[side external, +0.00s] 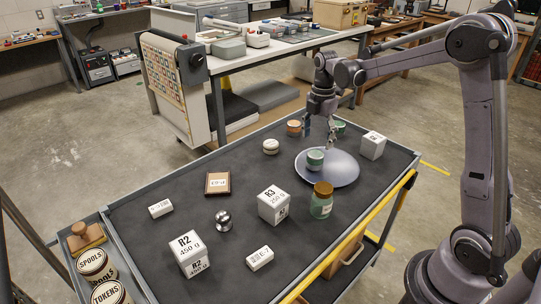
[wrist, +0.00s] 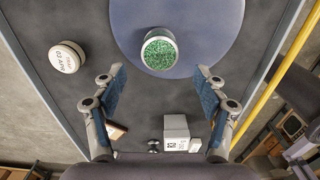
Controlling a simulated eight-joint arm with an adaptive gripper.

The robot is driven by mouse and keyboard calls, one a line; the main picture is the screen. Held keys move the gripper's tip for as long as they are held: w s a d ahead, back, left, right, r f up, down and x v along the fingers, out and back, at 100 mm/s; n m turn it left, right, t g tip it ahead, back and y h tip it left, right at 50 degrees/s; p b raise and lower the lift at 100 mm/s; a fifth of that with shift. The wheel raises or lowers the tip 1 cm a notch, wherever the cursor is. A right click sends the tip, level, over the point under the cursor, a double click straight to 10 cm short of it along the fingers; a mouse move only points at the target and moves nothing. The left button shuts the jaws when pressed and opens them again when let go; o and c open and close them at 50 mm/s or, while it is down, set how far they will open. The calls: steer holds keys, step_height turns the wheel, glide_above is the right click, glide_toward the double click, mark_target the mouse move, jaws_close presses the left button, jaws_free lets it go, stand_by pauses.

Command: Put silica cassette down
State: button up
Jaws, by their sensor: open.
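A small round tub with green granules in its top, which looks like the silica cassette (side external: 315,159), stands upright on a round blue-grey plate (side external: 344,176). In the wrist view the cassette (wrist: 160,50) shows near the top, on the plate (wrist: 225,25), beyond my fingertips. My gripper (side external: 320,136) is above the plate, close over the cassette, with its fingers spread. In the wrist view my gripper (wrist: 160,82) is open with nothing between its blue pads. The side view does not show clearly whether a finger touches the cassette.
A gold-lidded jar (side external: 321,202) and a white R3 box (side external: 273,204) stand in front of the plate. A white cube (side external: 372,145) is at right. An orange-topped tub (side external: 293,128), green tub (side external: 340,127) and white tub (side external: 270,146) stand behind. Dark mat around the brown box (side external: 218,183) is clear.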

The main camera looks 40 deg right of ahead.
mark_target(316, 154)
steer(key=s+a+r+m+t, duration=0.2)
steer(key=s+a+r+m, duration=0.25)
steer(key=r, duration=0.35)
steer(key=s+a+f+m+t, duration=0.2)
steer(key=s+a+m+t, duration=0.3)
steer(key=s+a+m, duration=0.6)
steer(key=shift+s+f+m, duration=0.15)
steer(key=shift+s+m, duration=0.25)
steer(key=shift+m, duration=0.85)
steer(key=shift+o, duration=0.6)
